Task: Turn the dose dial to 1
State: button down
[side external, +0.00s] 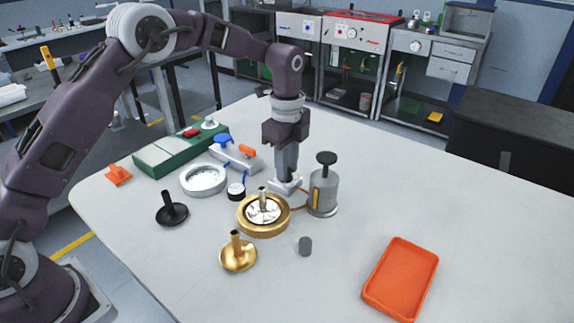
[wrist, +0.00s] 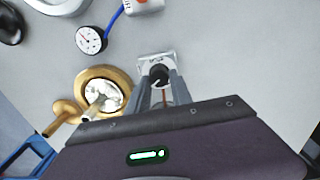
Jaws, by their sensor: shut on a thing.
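The dose dial (wrist: 158,74) is a black knob with a pale pointer line, on a small light metal plate in the wrist view. The dial's plate (side external: 284,187) also shows in the side view, behind the brass-rimmed housing; the knob is hidden there by the fingers. My gripper (wrist: 161,86) points down over the plate and is shut on the dial, one finger on each side of the knob. In the side view my gripper (side external: 287,176) stands upright, its fingertips down at the plate. The scale marks are too small to read.
A grey canister (side external: 323,196) with a black knob stands close right of my gripper. The brass-rimmed housing (side external: 249,228) is in front, a gauge (side external: 236,192) to the left.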

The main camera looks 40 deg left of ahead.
jog(key=n, duration=0.4)
jog(key=shift+w+n, duration=0.1)
jog(key=shift+n, duration=2.1)
jog(key=c, duration=1.1)
grip_release()
jog(key=shift+c, duration=0.2)
notch_tip(320, 180, up, 7)
jog(key=shift+r, duration=0.1)
